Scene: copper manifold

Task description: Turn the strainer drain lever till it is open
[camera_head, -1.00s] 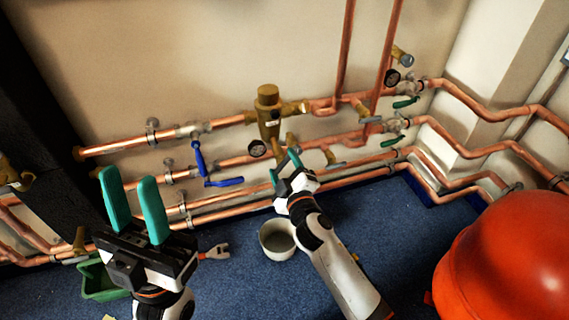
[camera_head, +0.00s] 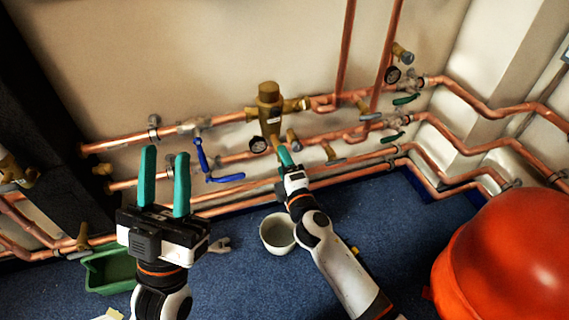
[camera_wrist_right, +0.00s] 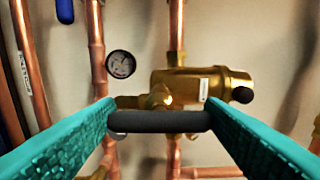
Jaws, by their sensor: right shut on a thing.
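A dark grey bar-shaped lever (camera_wrist_right: 160,121) sits crosswise between the fingertips of my right gripper in the right wrist view, in front of a small brass valve. I take it for the strainer drain lever. My right gripper (camera_wrist_right: 160,118) is shut on it, with a teal finger at each end. In the head view my right gripper (camera_head: 284,156) is below the large brass body (camera_head: 269,112), and its fingers hide most of the lever. My left gripper (camera_head: 166,152) is open and empty, fingers up, in front of the pipes at the left.
Blue levers (camera_head: 202,154) hang on the pipes left of the brass body, and a gauge (camera_head: 257,145) is beside it. A white bucket (camera_head: 277,233), a green tray (camera_head: 108,269) and a wrench (camera_head: 220,245) are on the blue carpet. A red tank (camera_head: 510,260) fills the lower right.

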